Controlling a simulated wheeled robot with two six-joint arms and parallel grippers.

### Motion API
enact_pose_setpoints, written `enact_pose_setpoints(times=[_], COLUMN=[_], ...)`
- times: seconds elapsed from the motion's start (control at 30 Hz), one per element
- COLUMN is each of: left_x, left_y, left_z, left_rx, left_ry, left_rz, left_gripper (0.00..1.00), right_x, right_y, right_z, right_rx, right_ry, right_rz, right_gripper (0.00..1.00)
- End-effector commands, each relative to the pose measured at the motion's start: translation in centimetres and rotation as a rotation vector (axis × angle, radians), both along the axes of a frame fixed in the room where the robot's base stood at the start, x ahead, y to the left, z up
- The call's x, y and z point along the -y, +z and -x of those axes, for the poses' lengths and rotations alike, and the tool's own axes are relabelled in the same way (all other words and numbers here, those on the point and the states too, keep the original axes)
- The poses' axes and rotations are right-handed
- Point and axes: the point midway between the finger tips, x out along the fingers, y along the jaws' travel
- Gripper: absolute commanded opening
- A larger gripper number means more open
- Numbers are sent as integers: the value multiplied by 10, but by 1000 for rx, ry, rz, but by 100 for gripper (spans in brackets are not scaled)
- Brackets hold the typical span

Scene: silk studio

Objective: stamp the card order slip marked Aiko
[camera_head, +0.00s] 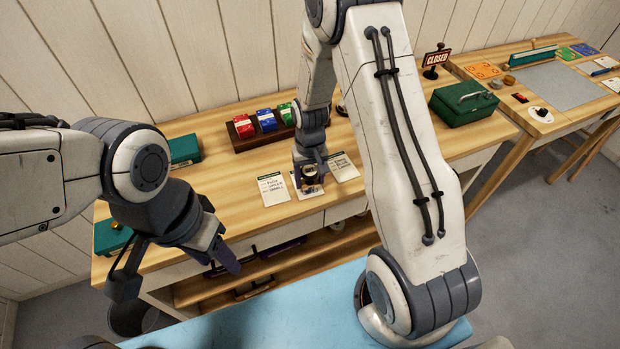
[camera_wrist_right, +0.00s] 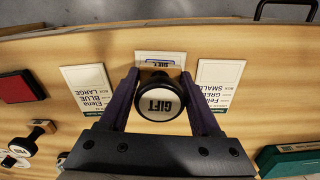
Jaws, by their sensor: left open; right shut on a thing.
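My right gripper (camera_head: 310,185) is shut on a stamp (camera_wrist_right: 160,100) with a dark handle and a round white top reading GIFT. In the right wrist view the stamp stands between the two fingers, over the middle card slip (camera_wrist_right: 158,58). A boxed GIFT mark shows on that slip; its name is hidden. Whether the stamp touches the slip I cannot tell. Flanking it are the Elena slip (camera_wrist_right: 88,88) and the Felix slip (camera_wrist_right: 217,84). No visible slip reads Aiko. My left gripper (camera_head: 222,254) is open and empty, in front of the wooden table.
In the right wrist view a red ink pad (camera_wrist_right: 20,86) and another stamp (camera_wrist_right: 40,134) lie at left. A wooden rack (camera_head: 262,135) with red, blue and green packets stands at the back. A green box (camera_head: 185,150) is at left, a green case (camera_head: 463,102) at right.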

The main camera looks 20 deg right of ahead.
Motion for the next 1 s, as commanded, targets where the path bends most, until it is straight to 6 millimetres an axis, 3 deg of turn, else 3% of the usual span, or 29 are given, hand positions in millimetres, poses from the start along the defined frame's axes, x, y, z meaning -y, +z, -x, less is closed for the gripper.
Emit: enact_pose_setpoints(times=[0.5,1.0], left_x=[0,0], left_y=[38,39], left_z=[0,0], left_rx=[0,0], left_ry=[0,0], left_rz=[0,0], left_gripper=[50,50], right_x=[0,0], right_y=[45,47], right_z=[0,0], right_rx=[0,0], right_ry=[0,0], right_rz=[0,0], right_gripper=[7,7])
